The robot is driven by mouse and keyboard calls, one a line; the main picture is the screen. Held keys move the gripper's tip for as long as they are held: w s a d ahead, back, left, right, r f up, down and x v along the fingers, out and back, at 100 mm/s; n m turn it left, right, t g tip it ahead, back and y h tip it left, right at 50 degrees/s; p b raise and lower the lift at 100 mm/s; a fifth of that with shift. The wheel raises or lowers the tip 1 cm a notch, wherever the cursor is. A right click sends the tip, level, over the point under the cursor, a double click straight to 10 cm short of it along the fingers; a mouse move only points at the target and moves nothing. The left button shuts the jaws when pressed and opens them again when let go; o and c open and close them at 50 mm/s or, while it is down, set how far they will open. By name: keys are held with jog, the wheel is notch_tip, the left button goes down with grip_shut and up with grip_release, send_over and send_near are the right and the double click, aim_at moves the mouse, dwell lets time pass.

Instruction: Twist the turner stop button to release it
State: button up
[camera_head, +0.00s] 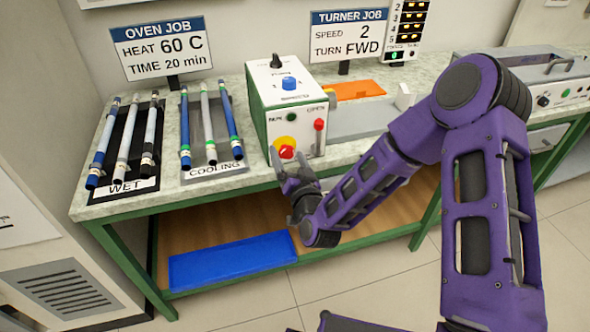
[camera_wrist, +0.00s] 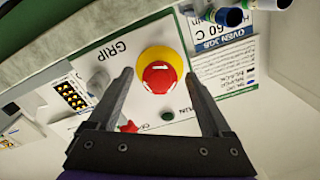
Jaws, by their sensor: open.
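The stop button is a red mushroom head (camera_head: 286,152) on a yellow surround, low on the front of the turner box (camera_head: 284,92). In the wrist view the red stop button (camera_wrist: 159,78) sits between my two fingertips, with its yellow surround behind it. My gripper (camera_head: 291,168) is open in front of the turner box face. One finger appears on each side of the button, with a gap showing on both sides. I cannot tell how far the fingertips reach along the button's depth.
A red knob (camera_head: 319,125) and a green button (camera_wrist: 167,116) share the panel near the stop button. Racks of rods labelled WET (camera_head: 134,185) and COOLING (camera_head: 216,172) lie to the left on the bench. A blue mat (camera_head: 232,260) lies on the lower shelf.

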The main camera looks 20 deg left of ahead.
jog(key=p+v, duration=0.7)
jog(key=v, duration=1)
jog(key=shift+w+d, duration=0.1)
